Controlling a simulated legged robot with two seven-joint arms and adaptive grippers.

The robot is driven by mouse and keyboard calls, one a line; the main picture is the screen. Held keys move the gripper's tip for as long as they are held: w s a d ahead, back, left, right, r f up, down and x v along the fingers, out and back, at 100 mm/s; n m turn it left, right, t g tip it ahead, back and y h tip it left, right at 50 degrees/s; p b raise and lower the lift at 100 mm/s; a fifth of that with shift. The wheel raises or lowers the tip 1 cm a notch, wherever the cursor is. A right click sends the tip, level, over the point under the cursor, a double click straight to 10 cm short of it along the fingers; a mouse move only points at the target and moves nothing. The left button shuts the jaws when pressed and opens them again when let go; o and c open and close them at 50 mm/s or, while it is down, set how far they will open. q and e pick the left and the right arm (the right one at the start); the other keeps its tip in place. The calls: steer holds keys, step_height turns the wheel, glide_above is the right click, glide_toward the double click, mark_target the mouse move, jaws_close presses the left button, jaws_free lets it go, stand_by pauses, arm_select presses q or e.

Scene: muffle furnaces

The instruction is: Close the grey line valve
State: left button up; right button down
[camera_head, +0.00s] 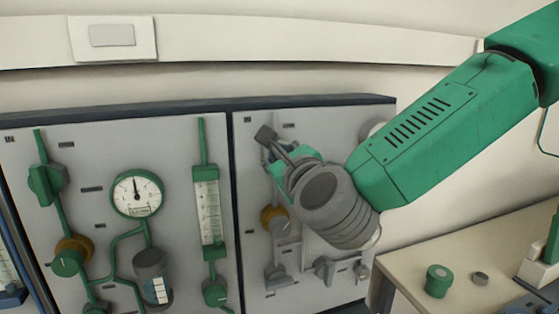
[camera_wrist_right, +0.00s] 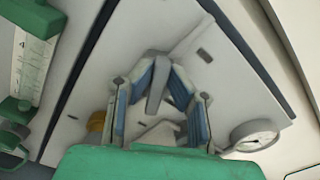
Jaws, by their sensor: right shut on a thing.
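The grey line valve handle (camera_head: 266,134) is at the upper left of the right-hand panel, its lower part covered by my gripper. In the wrist view the grey handle (camera_wrist_right: 157,84) stands between the blue-padded fingers. My right gripper (camera_head: 277,155) reaches in from the right and is shut on the handle; it also shows in the wrist view (camera_wrist_right: 158,88). The gripper body and wrist hide much of the panel behind them. My left gripper is not in view.
The left panel has a green-line valve (camera_head: 45,184), a round gauge (camera_head: 137,193) and a flowmeter (camera_head: 207,208). Below my right gripper are a yellow-collared knob (camera_head: 276,221) and several grey fittings (camera_head: 324,268). A bench (camera_head: 425,252) at right carries a green-capped jar (camera_head: 438,281).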

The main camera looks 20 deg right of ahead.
steer(key=n, duration=0.1)
steer(key=n+b, duration=0.1)
steer(key=n, duration=0.1)
steer(key=shift+a+f, duration=0.2)
steer(key=shift+a, duration=0.05)
steer(key=shift+a+f+n+b, duration=0.1)
steer(key=shift+f+n+b, duration=0.2)
steer(key=shift+n, duration=1.3)
steer(key=shift+a+f+n+b, duration=0.1)
steer(key=shift+f+n+b, duration=0.15)
steer(key=shift+n, duration=1.35)
steer(key=shift+a+f+n+b, duration=0.1)
steer(key=shift+f+n+b, duration=0.2)
steer(key=shift+n, duration=1.3)
steer(key=shift+s+f, duration=0.1)
steer(key=shift+f, duration=0.05)
steer(key=c, duration=1.5)
jaws_free()
steer(key=shift+c, duration=0.2)
steer(key=shift+a, duration=0.1)
steer(key=shift+r, duration=0.2)
